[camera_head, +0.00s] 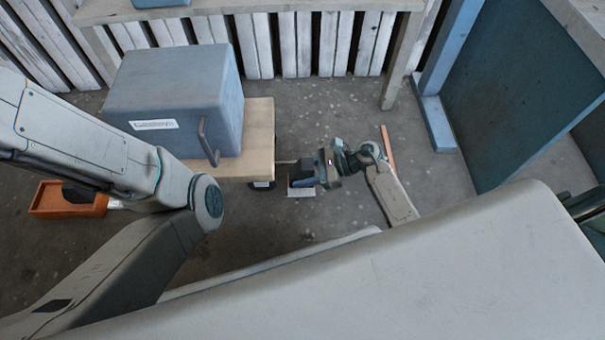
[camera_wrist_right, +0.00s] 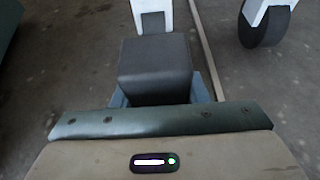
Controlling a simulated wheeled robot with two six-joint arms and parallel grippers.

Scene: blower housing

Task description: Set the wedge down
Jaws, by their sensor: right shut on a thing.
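A dark grey block, which I take to be the wedge (camera_wrist_right: 155,68), is between the two blue fingers of my right gripper (camera_wrist_right: 160,92) in the right wrist view. In the head view my right gripper (camera_head: 303,181) is low near the floor, just right of the cart, with the dark wedge (camera_head: 299,170) at its tip. The gripper is shut on the wedge. Whether the wedge's underside touches the floor cannot be told. My left arm crosses the left of the head view, and its gripper is out of sight.
A wooden-topped cart (camera_head: 259,125) carries a large blue-grey housing (camera_head: 175,95). A cart wheel (camera_wrist_right: 265,27) stands close beyond the wedge. A thin pale strip (camera_wrist_right: 207,50) runs along the floor. An orange tray (camera_head: 50,203) holding something dark lies at left.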

